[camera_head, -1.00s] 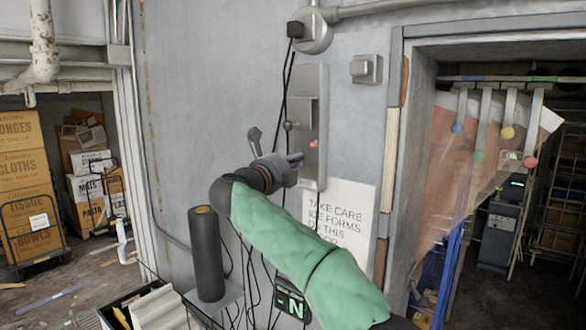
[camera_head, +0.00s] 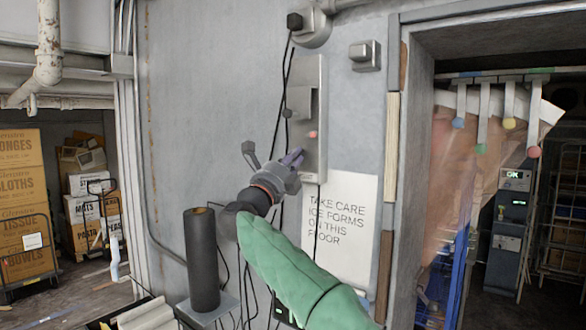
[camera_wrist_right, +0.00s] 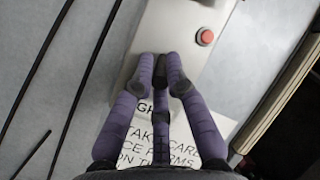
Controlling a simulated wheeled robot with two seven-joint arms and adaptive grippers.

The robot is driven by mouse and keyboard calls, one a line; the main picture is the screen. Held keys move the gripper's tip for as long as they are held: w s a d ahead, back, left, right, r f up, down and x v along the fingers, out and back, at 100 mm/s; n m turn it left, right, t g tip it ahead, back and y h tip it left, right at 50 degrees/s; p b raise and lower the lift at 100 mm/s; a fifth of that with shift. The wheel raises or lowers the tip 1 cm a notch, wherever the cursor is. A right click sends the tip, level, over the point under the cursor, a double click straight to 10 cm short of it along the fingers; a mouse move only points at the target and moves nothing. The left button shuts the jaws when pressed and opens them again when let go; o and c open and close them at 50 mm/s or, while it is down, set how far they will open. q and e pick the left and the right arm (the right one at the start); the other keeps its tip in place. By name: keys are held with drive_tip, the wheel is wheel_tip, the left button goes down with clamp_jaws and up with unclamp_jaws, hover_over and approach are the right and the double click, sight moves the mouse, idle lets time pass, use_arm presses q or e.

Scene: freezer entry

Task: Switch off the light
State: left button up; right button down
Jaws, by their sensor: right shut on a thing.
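A tall metal switch panel (camera_head: 317,95) is on the grey wall, with a grey box and side knob on its upper part. A small red button (camera_head: 312,134) sits lower on it and also shows in the wrist view (camera_wrist_right: 205,37). My right gripper (camera_head: 293,157) is at the panel's lower left, below the button and apart from it. In the wrist view its purple fingers (camera_wrist_right: 160,72) come together over the panel's lower end, partly covering its label. My left gripper is not in view.
A paper sign (camera_head: 342,225) hangs below the panel, and a small grey box (camera_head: 366,56) is at its upper right. Black cables run down the wall. A dark cylinder (camera_head: 203,260) stands below left. The freezer doorway with strip curtain is at right.

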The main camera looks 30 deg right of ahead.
drive_tip(key=shift+s+r, duration=0.1)
drive_tip(key=shift+r, duration=0.1)
drive_tip(key=c, duration=1.5)
unclamp_jaws()
drive_tip(key=shift+o, duration=1.1)
drive_tip(key=shift+f, duration=0.2)
drive_tip(key=v, duration=1.2)
